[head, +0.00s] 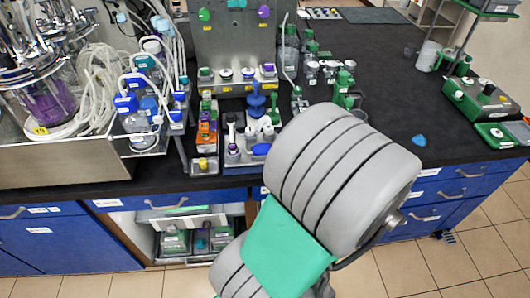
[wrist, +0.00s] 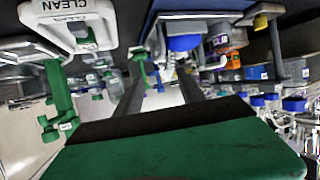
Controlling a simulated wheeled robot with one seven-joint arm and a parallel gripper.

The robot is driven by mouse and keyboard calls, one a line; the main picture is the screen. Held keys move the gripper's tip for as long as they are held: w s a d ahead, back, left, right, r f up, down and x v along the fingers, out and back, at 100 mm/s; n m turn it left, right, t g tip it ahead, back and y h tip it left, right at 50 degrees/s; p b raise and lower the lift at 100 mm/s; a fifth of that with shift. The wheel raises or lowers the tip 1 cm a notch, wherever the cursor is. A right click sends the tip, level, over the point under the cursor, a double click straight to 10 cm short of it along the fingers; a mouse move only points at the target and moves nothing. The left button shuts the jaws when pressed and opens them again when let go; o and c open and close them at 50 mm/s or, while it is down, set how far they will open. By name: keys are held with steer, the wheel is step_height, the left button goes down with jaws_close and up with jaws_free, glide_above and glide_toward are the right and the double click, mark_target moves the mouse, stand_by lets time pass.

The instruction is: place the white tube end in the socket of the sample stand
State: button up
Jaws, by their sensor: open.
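My gripper (wrist: 160,76) shows in the wrist view with its two dark fingers apart and nothing visible between them. In the head view my own arm hides it. White tubing (head: 98,85) lies coiled on the left of the bench in the head view, and another thin white tube (head: 283,45) hangs beside the grey upright panel. I cannot tell which free end is the white tube end. A low grey stand (head: 233,157) with small items stands at the bench's front edge, left of my arm. I cannot make out a socket or tell whether this is the sample stand.
Blue-capped bottles (head: 133,117) crowd the bench left of the grey panel (head: 233,35). A green-and-grey device (head: 480,103) stands at the right. The black bench top (head: 385,80) is mostly clear right of centre. A white "CLEAN" object (wrist: 68,22) is close in the wrist view.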

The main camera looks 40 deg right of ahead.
steer(key=w+a+f+y, duration=0.1)
steer(key=a, duration=0.1)
steer(key=w+a+n+g+y, duration=0.1)
steer(key=a, duration=0.2)
steer(key=w+a+f+n+g+y, duration=0.1)
steer(key=w+a, duration=0.1)
steer(key=shift+a+f, duration=0.15)
steer(key=shift+f, duration=0.15)
steer(key=w+a+f+n+g+y, duration=0.15)
steer(key=a+g, duration=0.35)
steer(key=a, duration=0.6)
steer(key=s+a+r+m+g+h, duration=0.1)
steer(key=s+a+r+g, duration=0.2)
steer(key=a, duration=0.8)
steer(key=shift+s+r+h, duration=0.35)
steer(key=shift+s, duration=0.7)
steer(key=shift+c, duration=0.3)
